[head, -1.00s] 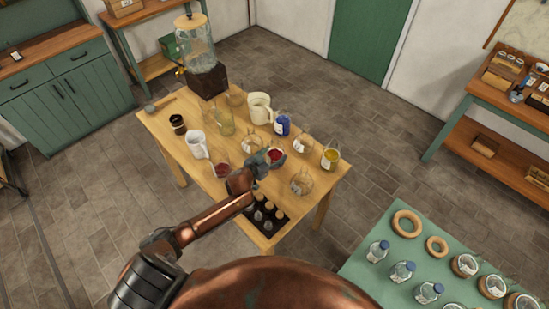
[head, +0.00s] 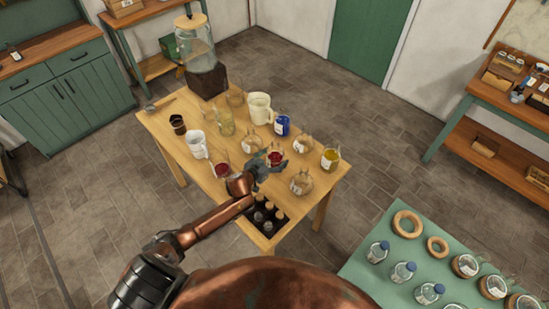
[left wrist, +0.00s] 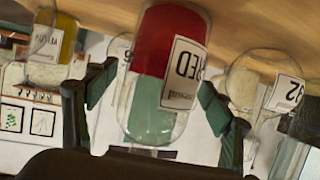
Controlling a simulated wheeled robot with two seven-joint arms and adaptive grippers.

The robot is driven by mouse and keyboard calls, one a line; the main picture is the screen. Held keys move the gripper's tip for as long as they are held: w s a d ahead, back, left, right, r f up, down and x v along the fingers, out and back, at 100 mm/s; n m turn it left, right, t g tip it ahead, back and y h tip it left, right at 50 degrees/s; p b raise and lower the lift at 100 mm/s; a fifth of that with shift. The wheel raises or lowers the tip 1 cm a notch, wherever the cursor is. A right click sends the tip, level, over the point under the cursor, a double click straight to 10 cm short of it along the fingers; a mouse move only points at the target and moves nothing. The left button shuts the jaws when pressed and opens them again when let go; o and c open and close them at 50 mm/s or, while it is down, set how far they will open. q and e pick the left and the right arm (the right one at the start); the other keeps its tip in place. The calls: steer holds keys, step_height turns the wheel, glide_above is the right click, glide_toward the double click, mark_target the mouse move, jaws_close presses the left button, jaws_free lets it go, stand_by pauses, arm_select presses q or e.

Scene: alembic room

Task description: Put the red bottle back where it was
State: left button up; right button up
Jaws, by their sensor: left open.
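The red bottle (head: 275,158) is a clear round vessel with red liquid, standing on the wooden table (head: 190,160). It also shows in the left wrist view (left wrist: 185,40) with a white label reading RED. My left gripper (head: 264,169) is just on the near side of it. In the left wrist view the open fingers (left wrist: 157,85) are apart on either side of the bottle's image, with gaps visible. How deep the bottle sits between them is hard to tell. My right gripper is not in view.
Close by stand a clear flask (head: 301,183), a yellow bottle (head: 330,159), a blue bottle (head: 283,126) and another flask with red liquid (head: 220,170). A dark rack (head: 265,226) of small bottles is at the near edge. A white jug (head: 260,108) stands behind.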

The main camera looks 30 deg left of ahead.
arm_select(q)
steer(key=shift+r, duration=0.1)
steer(key=shift+s+r, duration=0.1)
steer(key=shift+s, duration=0.1)
steer(key=p+v, duration=0.1)
steer(key=v, duration=1)
steer(key=shift+s, duration=0.3)
